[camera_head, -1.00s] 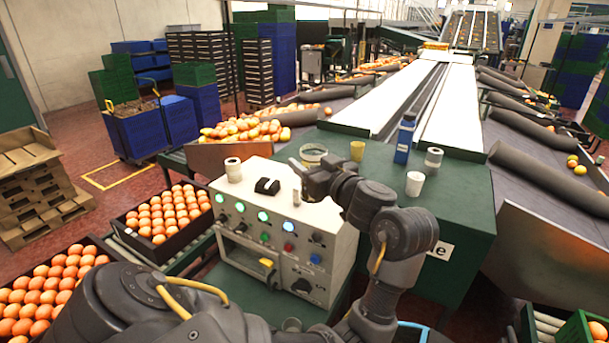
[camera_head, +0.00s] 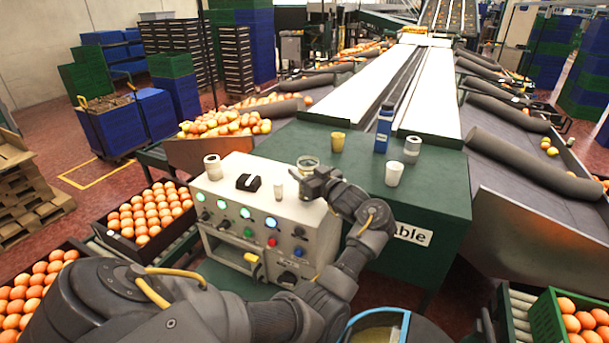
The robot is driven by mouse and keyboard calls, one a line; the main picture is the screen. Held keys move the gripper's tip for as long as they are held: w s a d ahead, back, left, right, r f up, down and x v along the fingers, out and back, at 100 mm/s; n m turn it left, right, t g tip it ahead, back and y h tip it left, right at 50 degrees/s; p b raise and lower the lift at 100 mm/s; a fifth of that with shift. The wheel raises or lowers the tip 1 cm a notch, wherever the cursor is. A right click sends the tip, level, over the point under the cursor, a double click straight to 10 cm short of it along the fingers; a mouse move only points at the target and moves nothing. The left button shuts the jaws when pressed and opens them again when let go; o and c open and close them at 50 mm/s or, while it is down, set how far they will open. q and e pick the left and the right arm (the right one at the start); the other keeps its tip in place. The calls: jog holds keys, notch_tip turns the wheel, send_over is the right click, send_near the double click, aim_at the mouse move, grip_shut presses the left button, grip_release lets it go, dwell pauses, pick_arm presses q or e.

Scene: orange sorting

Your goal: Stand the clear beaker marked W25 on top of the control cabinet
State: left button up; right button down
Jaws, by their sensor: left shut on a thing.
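The clear beaker (camera_head: 307,161) shows as a glassy rim and wall at the fingers of my left gripper (camera_head: 307,178). The gripper is shut on it, and its fingers partly hide the beaker's lower part. I cannot read its marking. The control cabinet (camera_head: 222,205) is a pale box with lit buttons and knobs on its front. The gripper and beaker appear over the cabinet's back right part; I cannot tell whether the beaker touches its top. My right gripper is not in view.
On the cabinet top are a white roll (camera_head: 212,167), a black block (camera_head: 248,182) and a small white bottle (camera_head: 279,188). The green table (camera_head: 440,185) behind holds a yellow cup (camera_head: 337,141), blue bottle (camera_head: 383,130), white cup (camera_head: 394,173) and another roll (camera_head: 412,149).

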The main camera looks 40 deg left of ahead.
pick_arm(q)
jog(key=shift+f, duration=0.95)
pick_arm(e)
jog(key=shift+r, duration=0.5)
pick_arm(q)
jog(key=shift+f, duration=0.1)
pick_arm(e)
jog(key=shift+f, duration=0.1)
pick_arm(q)
jog(key=shift+f, duration=0.15)
jog(key=o, duration=1.2)
jog(key=shift+o, duration=0.2)
